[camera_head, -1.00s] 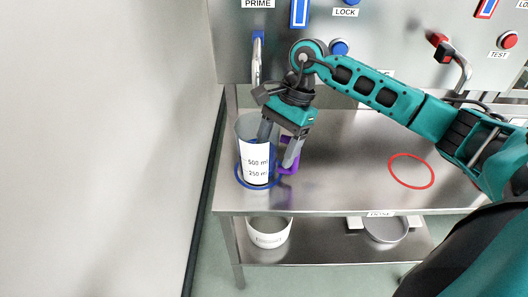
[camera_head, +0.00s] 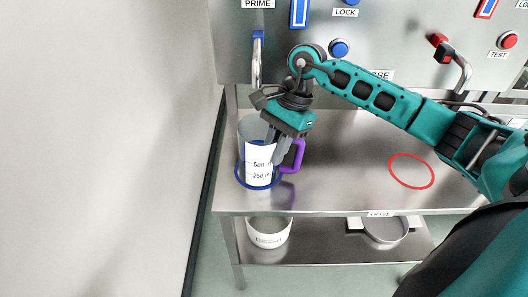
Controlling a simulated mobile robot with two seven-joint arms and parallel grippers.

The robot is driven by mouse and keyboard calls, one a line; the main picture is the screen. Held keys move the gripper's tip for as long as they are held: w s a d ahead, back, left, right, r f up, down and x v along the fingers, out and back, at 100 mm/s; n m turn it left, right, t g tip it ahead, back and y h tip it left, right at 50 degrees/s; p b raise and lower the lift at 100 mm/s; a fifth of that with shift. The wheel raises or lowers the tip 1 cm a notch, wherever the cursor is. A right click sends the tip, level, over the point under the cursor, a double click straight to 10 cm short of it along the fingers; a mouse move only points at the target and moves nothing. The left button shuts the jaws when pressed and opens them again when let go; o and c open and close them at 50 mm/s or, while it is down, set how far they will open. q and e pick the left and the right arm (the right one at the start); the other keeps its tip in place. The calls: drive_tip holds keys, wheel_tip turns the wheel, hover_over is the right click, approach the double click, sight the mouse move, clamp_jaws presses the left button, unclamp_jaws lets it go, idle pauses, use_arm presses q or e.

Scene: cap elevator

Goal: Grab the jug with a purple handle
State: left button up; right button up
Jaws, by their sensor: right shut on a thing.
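The clear jug (camera_head: 254,130) stands upright inside the blue ring on the metal shelf. It has a white label with 500 ml and 250 ml marks. Its purple handle (camera_head: 298,155) sticks out to the right. My right gripper (camera_head: 278,152) comes down from above at the jug's right side, between the label and the handle. It is shut on the jug; I cannot tell exactly which part lies between the fingers. My left gripper is not in view.
A red ring (camera_head: 411,171) marks an empty spot on the shelf at the right. A white container (camera_head: 268,236) and a round grey pan (camera_head: 385,230) are on the lower shelf. Taps and buttons are on the panel behind. A wall is on the left.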

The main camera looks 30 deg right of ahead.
clamp_jaws()
idle(0.3)
drive_tip(key=shift+r, duration=0.6)
wheel_tip(320, 180, up, 2)
drive_tip(key=shift+r, duration=0.25)
drive_tip(key=s+a, duration=0.4)
drive_tip(key=s, duration=0.3)
drive_tip(key=s+a+b, duration=0.1)
drive_tip(key=s+a, duration=0.4)
drive_tip(key=s, duration=0.3)
drive_tip(key=shift+s+a, duration=0.2)
drive_tip(key=shift+a, duration=0.05)
drive_tip(key=shift+w+d, duration=0.1)
